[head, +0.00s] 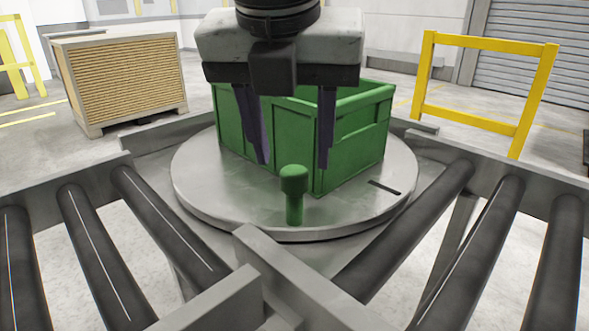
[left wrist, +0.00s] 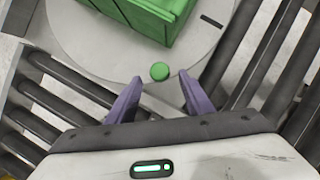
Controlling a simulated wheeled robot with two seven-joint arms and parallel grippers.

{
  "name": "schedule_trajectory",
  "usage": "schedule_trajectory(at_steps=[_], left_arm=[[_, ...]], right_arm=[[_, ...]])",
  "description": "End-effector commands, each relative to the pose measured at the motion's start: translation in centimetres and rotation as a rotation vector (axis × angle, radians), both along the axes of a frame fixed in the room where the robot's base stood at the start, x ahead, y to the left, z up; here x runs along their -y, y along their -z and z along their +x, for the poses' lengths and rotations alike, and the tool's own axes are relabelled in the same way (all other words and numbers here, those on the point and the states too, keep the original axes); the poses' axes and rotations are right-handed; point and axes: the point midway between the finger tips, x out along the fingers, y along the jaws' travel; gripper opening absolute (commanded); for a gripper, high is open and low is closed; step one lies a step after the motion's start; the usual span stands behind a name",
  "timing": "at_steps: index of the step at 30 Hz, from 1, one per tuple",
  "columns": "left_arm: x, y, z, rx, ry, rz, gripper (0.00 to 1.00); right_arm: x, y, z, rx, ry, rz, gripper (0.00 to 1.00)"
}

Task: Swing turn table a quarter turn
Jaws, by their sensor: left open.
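The round grey turntable (head: 215,190) lies between two roller conveyors. A green crate (head: 350,150) stands on it, turned at an angle to me. A green peg with a round knob (head: 293,190) stands upright near the turntable's front edge. My left gripper (head: 295,165) is open, fingers pointing down, and hides part of the crate. In the left wrist view the peg's knob (left wrist: 160,71) shows beyond the fingertips, roughly midway between them, with nothing gripped. The crate (left wrist: 150,15) and the turntable (left wrist: 85,40) show beyond it. My right gripper is not in view.
Roller conveyors run off at the left (head: 110,250) and right (head: 450,240), with metal rails meeting in front of the turntable. A pale slatted box (head: 120,85) stands back left. A yellow barrier (head: 480,130) stands back right.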

Motion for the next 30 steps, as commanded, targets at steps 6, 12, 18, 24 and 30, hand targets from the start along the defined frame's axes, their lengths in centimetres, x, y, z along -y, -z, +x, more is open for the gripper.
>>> schedule_trajectory(at_steps=[6,12,18,24,30], left_arm=[[0.2,3.7,1.4,-0.003,0.001,0.002,0.47],[0.3,5.1,2.1,-0.002,0.000,0.000,0.47],[0.3,5.3,2.1,-0.001,0.000,0.000,0.47],[0.3,5.3,2.1,-0.001,0.000,0.000,0.30],[0.3,5.3,2.1,-0.001,0.000,0.000,0.00]], right_arm=[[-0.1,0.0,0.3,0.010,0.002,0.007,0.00],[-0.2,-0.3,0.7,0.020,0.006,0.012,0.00],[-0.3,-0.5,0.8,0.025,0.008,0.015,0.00],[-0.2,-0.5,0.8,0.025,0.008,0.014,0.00],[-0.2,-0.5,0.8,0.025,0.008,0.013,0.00]])
